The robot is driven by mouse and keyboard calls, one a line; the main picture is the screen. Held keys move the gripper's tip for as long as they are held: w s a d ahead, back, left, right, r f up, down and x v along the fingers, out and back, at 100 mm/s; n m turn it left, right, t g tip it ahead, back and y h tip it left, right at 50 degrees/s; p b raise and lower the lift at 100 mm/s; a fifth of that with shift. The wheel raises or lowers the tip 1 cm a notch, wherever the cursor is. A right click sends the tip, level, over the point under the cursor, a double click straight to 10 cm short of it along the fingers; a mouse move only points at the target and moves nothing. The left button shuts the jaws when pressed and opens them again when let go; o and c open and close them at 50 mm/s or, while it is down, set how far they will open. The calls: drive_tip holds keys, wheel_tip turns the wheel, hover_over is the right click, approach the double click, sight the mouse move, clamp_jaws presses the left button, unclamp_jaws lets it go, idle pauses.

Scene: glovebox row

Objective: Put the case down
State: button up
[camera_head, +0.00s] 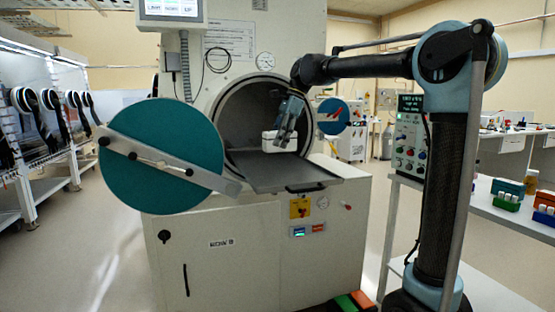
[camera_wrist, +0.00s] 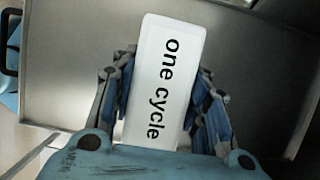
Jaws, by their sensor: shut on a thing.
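The case is a white box (camera_wrist: 165,75) with "one cycle" printed on its face in the wrist view. My gripper (camera_wrist: 165,95) is shut on it, with a finger on each long side. In the head view the white case (camera_head: 279,141) shows at the mouth of the round chamber (camera_head: 236,110), below my gripper (camera_head: 285,128). A grey metal tray (camera_head: 285,175) extends out of the chamber mouth beneath the case. It also fills the background of the wrist view (camera_wrist: 75,65). I cannot tell whether the case touches the tray.
The round teal door (camera_head: 160,125) stands swung open at the left of the chamber. A side bench (camera_head: 520,217) at the right holds green and orange racks (camera_head: 508,187). Shelving (camera_head: 75,150) lines the left wall. Floor at the left is clear.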

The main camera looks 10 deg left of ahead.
drive_tip(key=shift+s+a+f, duration=0.1)
drive_tip(key=shift+a+f, duration=0.05)
drive_tip(key=shift+f, duration=2.85)
drive_tip(key=o, duration=1.2)
drive_tip(key=v, duration=1.2)
